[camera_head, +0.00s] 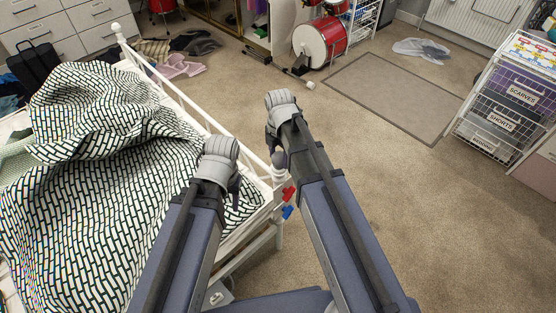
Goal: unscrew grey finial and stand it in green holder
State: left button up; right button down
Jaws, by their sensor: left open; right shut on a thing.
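My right gripper (272,143) is shut at the top of the bed's near corner post (279,166). The thing in its jaws is at the place of the grey finial, but the gripper hides nearly all of it. I cannot tell whether it is still joined to the post. My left gripper (235,186) is open and points down over the bed's near corner, to the left of that post. I cannot make out a green holder in this view.
The white bed frame (190,99) carries a patterned cover (95,165). Small red (289,193) and blue (287,212) pieces show beside the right arm. A red drum (320,42), grey mat (385,95) and basket rack (505,105) stand farther off. Carpet on the right is clear.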

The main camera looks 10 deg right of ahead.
aim_at(279, 154)
jog(key=shift+r, duration=0.3)
jog(key=shift+r+p, duration=0.95)
jog(key=shift+p, duration=0.25)
notch_tip(279, 154, up, 7)
jog(key=p, duration=0.7)
jog(key=shift+f, duration=0.1)
